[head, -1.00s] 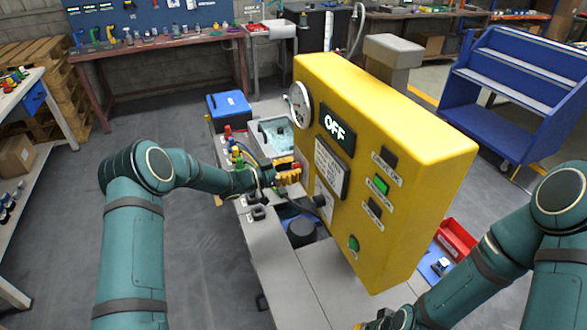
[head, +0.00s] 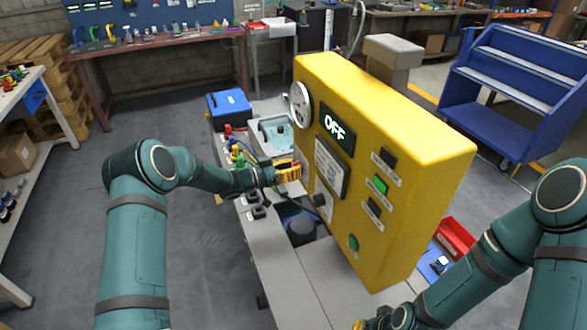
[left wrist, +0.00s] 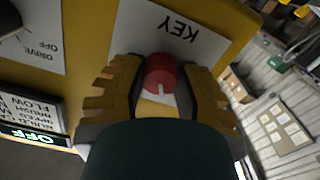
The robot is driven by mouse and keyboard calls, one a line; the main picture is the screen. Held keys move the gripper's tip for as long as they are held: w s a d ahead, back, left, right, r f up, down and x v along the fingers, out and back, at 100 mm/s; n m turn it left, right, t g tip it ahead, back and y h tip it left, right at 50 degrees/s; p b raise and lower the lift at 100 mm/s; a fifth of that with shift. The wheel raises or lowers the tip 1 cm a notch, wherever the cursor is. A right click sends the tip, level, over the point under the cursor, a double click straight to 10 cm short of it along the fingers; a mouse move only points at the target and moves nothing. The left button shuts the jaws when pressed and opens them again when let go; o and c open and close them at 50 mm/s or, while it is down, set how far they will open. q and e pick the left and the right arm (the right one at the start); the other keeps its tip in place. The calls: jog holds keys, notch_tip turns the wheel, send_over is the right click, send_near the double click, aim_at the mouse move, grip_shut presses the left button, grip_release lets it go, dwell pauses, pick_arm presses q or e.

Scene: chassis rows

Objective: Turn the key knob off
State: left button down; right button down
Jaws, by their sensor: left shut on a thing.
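The red key knob (left wrist: 160,74) is on a white plate marked KEY (left wrist: 188,30) on the yellow control box (head: 425,135). My left gripper (left wrist: 163,88) has its orange-yellow fingers on either side of the knob and is shut on it. The knob's white mark points toward the bottom of the left wrist picture. In the head view my left gripper (head: 289,170) is at the box's left face and hides the knob. The box's display (head: 336,131) reads OFF. My right gripper (head: 378,322) is mostly cut off at the bottom edge, so its jaws are unclear.
A dark drive knob (head: 319,200) sits near the left gripper on the box. A grey bench (head: 290,275) lies below. A red bin (head: 455,239) is to the right.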

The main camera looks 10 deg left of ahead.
pick_arm(q)
jog(key=c, duration=0.6)
grip_release()
jog(key=shift+f, duration=0.1)
jog(key=v, duration=1.2)
jog(key=shift+d, duration=0.1)
jog(key=s+d+f+n+y, duration=0.6)
jog(key=d+f+n+y, duration=0.25)
jog(key=f, duration=0.25)
jog(key=s+d+f+g, duration=0.2)
jog(key=s, duration=0.6)
jog(key=s+d+f+n+g+y, duration=0.1)
jog(key=s+d+f+g, duration=0.1)
jog(key=s, duration=0.6)
jog(key=s+d+f+g+y, duration=0.1)
jog(key=s+g, duration=0.3)
jog(key=s, duration=0.4)
jog(key=shift+d+f, duration=0.65)
jog(key=shift+f, duration=0.2)
